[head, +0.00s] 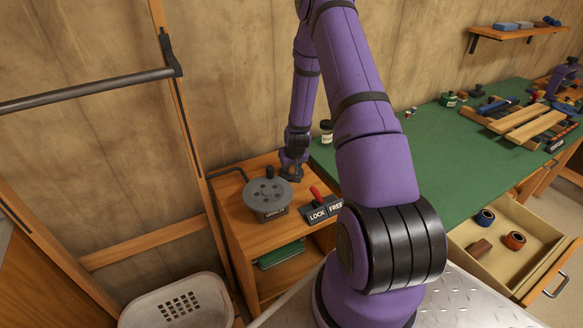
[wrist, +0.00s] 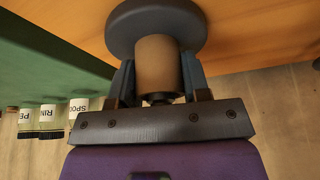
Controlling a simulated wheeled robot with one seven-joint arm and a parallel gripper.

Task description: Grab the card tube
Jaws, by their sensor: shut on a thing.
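The card tube (wrist: 157,62) is a short tan cylinder in the middle of the wrist view. A dark grey round disc (wrist: 130,28) lies at its far end, against the orange wooden top. My gripper (wrist: 158,82) is shut on the tube, with one finger on each side of it. In the head view my gripper (head: 292,165) is low over the back right of the small wooden cabinet top (head: 239,215). The tube is mostly hidden there, and I cannot tell whether it is clear of the surface.
A grey round device (head: 267,194) with a knob and a LOCK/FREE block (head: 321,207) with a red lever stand near my gripper. Labelled jars (wrist: 50,118) stand close by. The green bench (head: 400,150) is right, above an open drawer (head: 505,235); a white basket (head: 178,302) is front left.

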